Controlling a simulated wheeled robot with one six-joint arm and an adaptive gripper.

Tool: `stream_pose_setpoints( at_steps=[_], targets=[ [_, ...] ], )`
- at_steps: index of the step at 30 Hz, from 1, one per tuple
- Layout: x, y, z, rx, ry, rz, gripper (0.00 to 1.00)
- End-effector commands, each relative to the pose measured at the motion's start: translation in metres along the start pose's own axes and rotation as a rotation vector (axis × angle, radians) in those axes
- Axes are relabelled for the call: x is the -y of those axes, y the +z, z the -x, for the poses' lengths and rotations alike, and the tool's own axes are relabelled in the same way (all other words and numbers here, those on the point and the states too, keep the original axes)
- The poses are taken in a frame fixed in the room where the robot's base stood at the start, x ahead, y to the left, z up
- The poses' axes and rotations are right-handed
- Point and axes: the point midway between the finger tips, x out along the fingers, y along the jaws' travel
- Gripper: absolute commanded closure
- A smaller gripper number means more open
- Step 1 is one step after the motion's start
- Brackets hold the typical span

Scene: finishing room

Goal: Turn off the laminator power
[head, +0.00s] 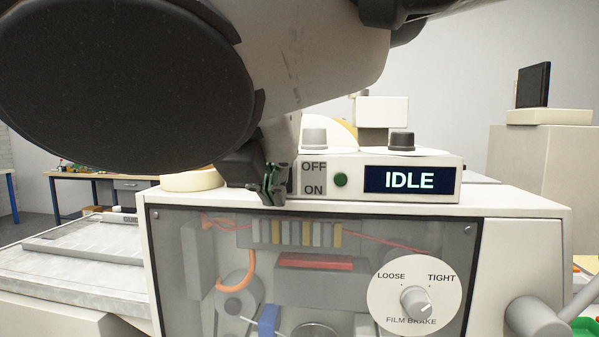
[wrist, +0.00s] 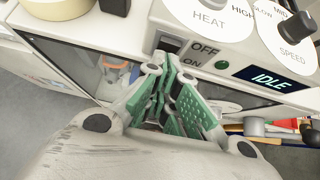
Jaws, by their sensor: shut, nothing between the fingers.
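The laminator (head: 520,203) is a white machine with a control box on top. The power switch (wrist: 169,44) is a dark rocker beside the OFF/ON label (head: 314,178). In the head view my gripper covers the switch; in the wrist view the fingertips are just in front of and below it. I cannot tell which way the rocker is tipped or whether the fingers touch it. My gripper (head: 272,181), with green finger pads, is shut and empty. It also shows in the wrist view (wrist: 166,72). The display (head: 412,180) reads IDLE.
A green round lamp (head: 340,180) sits between label and display. The HEAT dial (wrist: 209,20) and SPEED dial (wrist: 294,27) are above. A FILM BRAKE knob (head: 415,300) is on the front. A cream roll (head: 192,180) lies left of my gripper.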

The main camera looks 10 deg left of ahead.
Motion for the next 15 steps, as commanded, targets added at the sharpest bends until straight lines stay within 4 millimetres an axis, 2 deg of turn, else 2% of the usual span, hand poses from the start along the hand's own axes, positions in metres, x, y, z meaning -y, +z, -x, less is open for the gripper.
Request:
stream_pose_setpoints(
  at_steps=[12, 15],
  targets=[
    [0.0017, -0.0008, 0.002, 0.0, 0.001, 0.002, 1.0],
    [0.0019, 0.0052, -0.0009, 0.0, 0.0, -0.002, 1.0]
  ],
)
